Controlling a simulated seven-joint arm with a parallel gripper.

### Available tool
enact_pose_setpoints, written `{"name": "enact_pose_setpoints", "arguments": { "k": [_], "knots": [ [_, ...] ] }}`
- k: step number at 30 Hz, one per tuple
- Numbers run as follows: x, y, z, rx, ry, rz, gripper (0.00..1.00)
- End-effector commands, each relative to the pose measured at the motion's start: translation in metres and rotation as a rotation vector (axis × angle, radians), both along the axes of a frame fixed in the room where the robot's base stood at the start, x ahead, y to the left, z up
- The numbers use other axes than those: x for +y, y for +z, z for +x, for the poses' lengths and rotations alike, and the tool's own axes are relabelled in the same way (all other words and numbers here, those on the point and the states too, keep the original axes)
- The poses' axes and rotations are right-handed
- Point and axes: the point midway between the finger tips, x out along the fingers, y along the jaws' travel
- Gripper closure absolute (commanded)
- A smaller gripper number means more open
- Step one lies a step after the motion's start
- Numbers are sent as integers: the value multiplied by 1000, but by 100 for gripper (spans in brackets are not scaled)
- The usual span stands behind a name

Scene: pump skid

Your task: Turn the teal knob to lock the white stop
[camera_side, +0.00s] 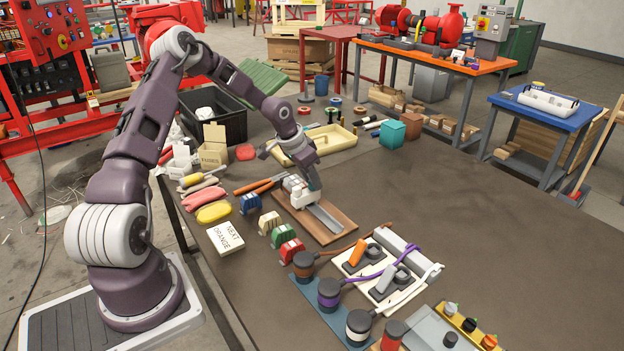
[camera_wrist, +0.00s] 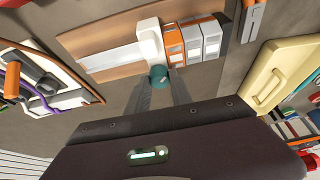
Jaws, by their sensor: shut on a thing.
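The teal knob (camera_wrist: 158,75) sits at the near end of the white stop (camera_wrist: 150,40) in the wrist view. A pale pointer mark shows on the knob. The stop lies across a metal rail (camera_wrist: 110,58) on a wooden board (camera_wrist: 75,42). An orange-fronted module (camera_wrist: 173,42) and two pale grey modules (camera_wrist: 193,42) stand in a row just right of the stop. My gripper (camera_wrist: 161,83) is shut on the teal knob, one finger on each side. In the side view my gripper (camera_side: 312,188) is low over the rail (camera_side: 324,216), hiding the knob.
A panel with cables and round connectors (camera_side: 317,305) lies at the front. A cream tray (camera_side: 333,140) is behind.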

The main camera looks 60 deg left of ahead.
Motion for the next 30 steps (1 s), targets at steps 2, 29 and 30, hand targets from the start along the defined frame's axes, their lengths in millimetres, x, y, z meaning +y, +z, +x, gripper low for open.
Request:
{"name": "enact_pose_setpoints", "arguments": {
  "k": [2,29,30],
  "knots": [
    [2,0,0,-1,-66,-2,100],
    [5,0,1,1,-732,2,100],
    [5,0,1,2,-743,2,100]
  ]
}}
